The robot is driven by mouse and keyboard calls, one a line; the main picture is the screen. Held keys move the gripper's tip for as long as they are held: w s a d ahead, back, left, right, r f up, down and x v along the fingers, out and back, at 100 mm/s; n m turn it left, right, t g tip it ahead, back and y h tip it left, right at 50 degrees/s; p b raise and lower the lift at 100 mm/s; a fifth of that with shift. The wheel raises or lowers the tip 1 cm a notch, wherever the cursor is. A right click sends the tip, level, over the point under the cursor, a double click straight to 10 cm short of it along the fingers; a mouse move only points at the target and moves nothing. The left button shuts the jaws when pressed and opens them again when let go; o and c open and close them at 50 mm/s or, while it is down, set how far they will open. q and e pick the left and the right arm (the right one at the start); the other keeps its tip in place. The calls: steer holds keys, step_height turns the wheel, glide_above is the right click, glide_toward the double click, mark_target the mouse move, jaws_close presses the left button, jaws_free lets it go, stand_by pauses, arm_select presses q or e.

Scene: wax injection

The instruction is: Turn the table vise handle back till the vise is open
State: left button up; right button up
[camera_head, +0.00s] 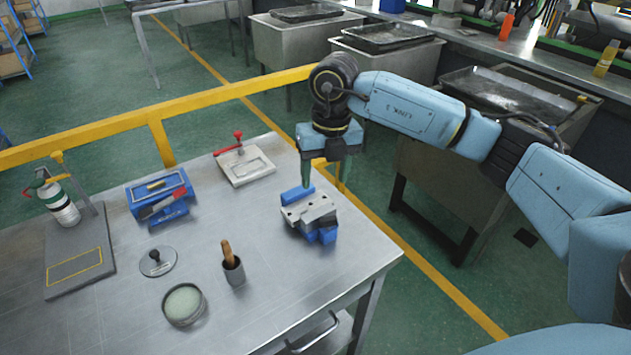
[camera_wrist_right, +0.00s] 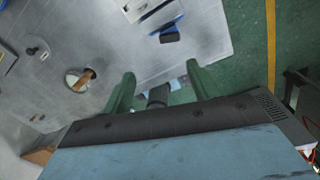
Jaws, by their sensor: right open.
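The table vise (camera_head: 309,210) sits near the right edge of the metal table (camera_head: 215,260). It has grey jaws and a blue body, with a blue part (camera_head: 297,194) at its far left side. I cannot make out its handle clearly. My right gripper (camera_head: 323,184) points down just behind the vise, its two green fingers spread apart with nothing clearly held. The right wrist view also shows the open fingers (camera_wrist_right: 160,88), with a dark rounded part between them that I cannot identify. My left gripper is out of view.
A yellow rail (camera_head: 215,98) runs behind.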

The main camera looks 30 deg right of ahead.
mark_target(328, 219)
steer(key=shift+m+h, duration=0.3)
steer(key=shift+h, duration=0.1)
steer(key=f, duration=0.4)
steer(key=d+f, duration=0.1)
steer(key=f, duration=0.7)
steer(key=shift+w+d+f, duration=0.1)
steer(key=shift+d+f, duration=0.05)
steer(key=shift+f, duration=0.25)
steer(key=c, duration=1)
steer(key=shift+n+b, duration=0.35)
steer(key=shift+n, duration=0.45)
steer(key=n, duration=0.2)
steer(key=shift+n+b, duration=0.3)
steer(key=shift+b, duration=0.1)
steer(key=shift+o, duration=0.2)
